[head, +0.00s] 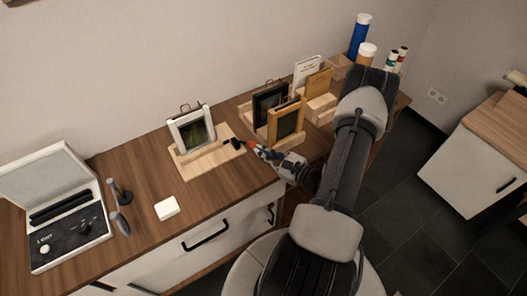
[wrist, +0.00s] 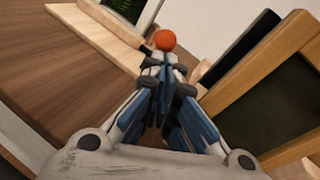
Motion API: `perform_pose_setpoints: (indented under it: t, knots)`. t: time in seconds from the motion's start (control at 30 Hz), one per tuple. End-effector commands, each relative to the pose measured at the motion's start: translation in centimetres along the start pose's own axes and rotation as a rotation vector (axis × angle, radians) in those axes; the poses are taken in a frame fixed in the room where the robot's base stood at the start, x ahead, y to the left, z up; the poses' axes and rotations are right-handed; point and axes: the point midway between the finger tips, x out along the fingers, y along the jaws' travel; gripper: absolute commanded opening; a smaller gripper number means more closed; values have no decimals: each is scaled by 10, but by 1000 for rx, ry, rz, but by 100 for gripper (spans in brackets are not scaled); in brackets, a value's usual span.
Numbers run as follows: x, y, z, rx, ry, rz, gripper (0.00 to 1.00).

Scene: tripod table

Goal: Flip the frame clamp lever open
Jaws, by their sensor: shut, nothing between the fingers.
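The clamp lever shows as a red-orange ball knob (wrist: 164,40) in the wrist view, just beyond my fingertips; it also shows in the head view (head: 250,143). Dark clamp parts (head: 235,141) sit at the right end of the pale wooden stand (head: 207,160). A white picture frame (head: 193,128) stands upright on that stand. My gripper (head: 261,150) is shut and empty; in the wrist view its fingertips (wrist: 165,73) meet right below the knob. I cannot tell whether they touch it. The lever's shaft is mostly hidden behind the fingers.
A wooden frame (head: 286,122) and a black frame (head: 268,98) stand close to my gripper on the right. A white block (head: 166,208) and an open light-grey case (head: 66,228) lie to the left.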

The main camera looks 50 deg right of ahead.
Motion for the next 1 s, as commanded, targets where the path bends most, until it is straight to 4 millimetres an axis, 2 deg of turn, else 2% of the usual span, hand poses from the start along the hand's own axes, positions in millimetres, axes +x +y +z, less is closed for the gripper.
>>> perform_pose_setpoints:
  t: [0.17, 0.43, 0.77, 1.0]
  knots:
    - [4, -9, 23, 3, 15, 8, 0]
    - [20, -24, 51, 82, 245, 92, 0]
    - [41, -38, 65, 160, 463, 167, 0]
    - [50, -42, 68, 168, 470, 170, 0]
